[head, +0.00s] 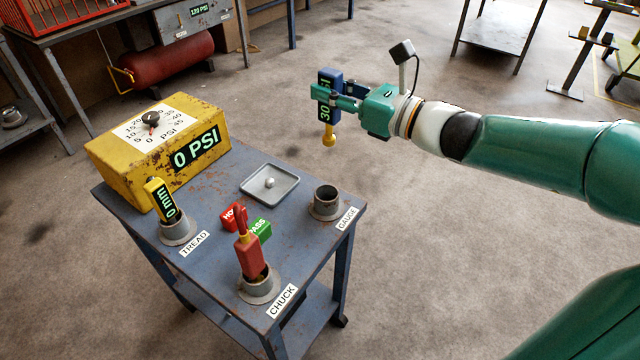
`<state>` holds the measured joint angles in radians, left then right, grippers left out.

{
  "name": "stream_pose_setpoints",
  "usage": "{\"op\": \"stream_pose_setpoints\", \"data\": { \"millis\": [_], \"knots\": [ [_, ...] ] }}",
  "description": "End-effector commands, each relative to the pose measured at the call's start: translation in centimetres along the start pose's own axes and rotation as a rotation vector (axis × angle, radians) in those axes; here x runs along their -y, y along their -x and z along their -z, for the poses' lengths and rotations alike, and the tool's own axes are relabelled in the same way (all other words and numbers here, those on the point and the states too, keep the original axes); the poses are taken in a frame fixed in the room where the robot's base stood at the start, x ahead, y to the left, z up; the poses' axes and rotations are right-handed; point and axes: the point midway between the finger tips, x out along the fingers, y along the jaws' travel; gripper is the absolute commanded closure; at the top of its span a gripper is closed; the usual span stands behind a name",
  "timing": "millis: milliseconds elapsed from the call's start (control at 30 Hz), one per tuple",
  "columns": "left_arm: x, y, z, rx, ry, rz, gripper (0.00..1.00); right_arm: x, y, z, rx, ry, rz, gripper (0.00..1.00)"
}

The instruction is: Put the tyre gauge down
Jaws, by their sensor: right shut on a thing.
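The tyre gauge (326,118) is blue with a yellow lower end and a display that seems to read 30 PSI. My right gripper (340,100) is shut on it and holds it upright in the air, beyond the far right corner of the blue-grey cart (285,215). The empty round holder (326,204) by the GAUGE label (347,218) stands at the cart's right corner, below the gauge. My left gripper is not in view.
A yellow pressure box (160,150) reading 0 PSI stands on the cart. The TREAD holder (175,228) holds a yellow tool; the CHUCK holder (258,287) holds a red one. A grey tray (269,195) and red and green blocks (262,229) lie between. Floor right of the cart is clear.

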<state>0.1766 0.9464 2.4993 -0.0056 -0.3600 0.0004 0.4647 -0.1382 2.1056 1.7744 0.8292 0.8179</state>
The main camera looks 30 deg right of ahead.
Motion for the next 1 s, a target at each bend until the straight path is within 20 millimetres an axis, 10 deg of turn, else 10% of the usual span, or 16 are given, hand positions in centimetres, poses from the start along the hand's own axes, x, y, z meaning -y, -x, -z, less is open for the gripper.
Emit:
{"op": "stream_pose_setpoints", "data": {
  "millis": [400,1000],
  "knots": [
    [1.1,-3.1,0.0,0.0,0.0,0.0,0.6,-0.2,-0.6,11.3,-0.006,-0.003,-0.011,1.0],
    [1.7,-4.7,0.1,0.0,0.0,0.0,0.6,-0.3,-0.7,18.1,-0.004,0.0,-0.015,1.0]
  ]
}}
